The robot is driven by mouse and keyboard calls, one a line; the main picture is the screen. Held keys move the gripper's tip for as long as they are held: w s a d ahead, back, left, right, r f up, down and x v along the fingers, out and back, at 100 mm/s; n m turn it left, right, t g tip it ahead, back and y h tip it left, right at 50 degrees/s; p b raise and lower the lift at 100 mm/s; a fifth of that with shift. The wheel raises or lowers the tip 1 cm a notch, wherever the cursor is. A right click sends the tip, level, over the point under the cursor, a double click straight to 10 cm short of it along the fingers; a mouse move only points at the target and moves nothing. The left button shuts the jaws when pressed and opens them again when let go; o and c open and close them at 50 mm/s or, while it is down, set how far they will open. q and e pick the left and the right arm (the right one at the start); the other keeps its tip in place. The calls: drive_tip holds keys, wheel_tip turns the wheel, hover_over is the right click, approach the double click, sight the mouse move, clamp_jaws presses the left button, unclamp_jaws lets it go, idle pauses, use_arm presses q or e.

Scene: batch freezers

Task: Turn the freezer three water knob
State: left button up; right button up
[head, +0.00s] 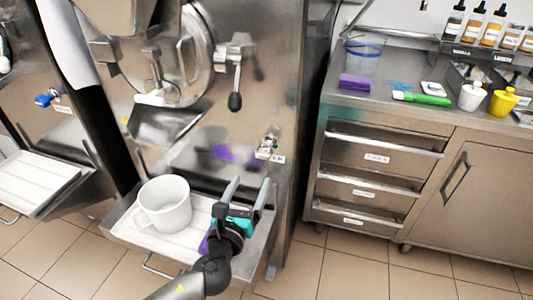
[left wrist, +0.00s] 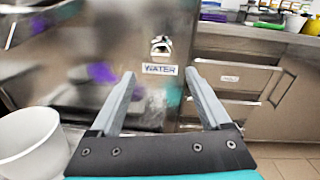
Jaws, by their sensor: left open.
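The water knob (head: 267,147) is a small metal fitting on the front of the steel freezer (head: 265,80), at its lower right. A small white label is beside it in the head view. In the left wrist view the knob (left wrist: 161,46) is above a label reading WATER (left wrist: 160,69), ahead of my fingers and between them. My left gripper (head: 248,192) is open and empty, below the knob and apart from it in the head view. It also shows at the bottom of the left wrist view (left wrist: 160,88). My right gripper is not in view.
A white pitcher (head: 166,203) stands on the tray (head: 122,226) left of my gripper. A black-tipped lever (head: 235,90) hangs above on the freezer front. A steel counter with drawers (head: 372,158) stands at the right. Another freezer with a blue knob (head: 45,99) is at the left.

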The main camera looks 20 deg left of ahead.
sight(263, 155)
use_arm(q)
drive_tip(key=w+b, duration=0.1)
drive_tip(key=w, duration=0.9)
drive_tip(key=shift+w+b, duration=0.35)
drive_tip(key=shift+b, duration=0.05)
drive_tip(key=shift+w, duration=0.8)
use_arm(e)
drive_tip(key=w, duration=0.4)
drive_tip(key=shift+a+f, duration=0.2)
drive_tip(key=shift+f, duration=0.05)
use_arm(q)
drive_tip(key=shift+c, duration=0.2)
clamp_jaws()
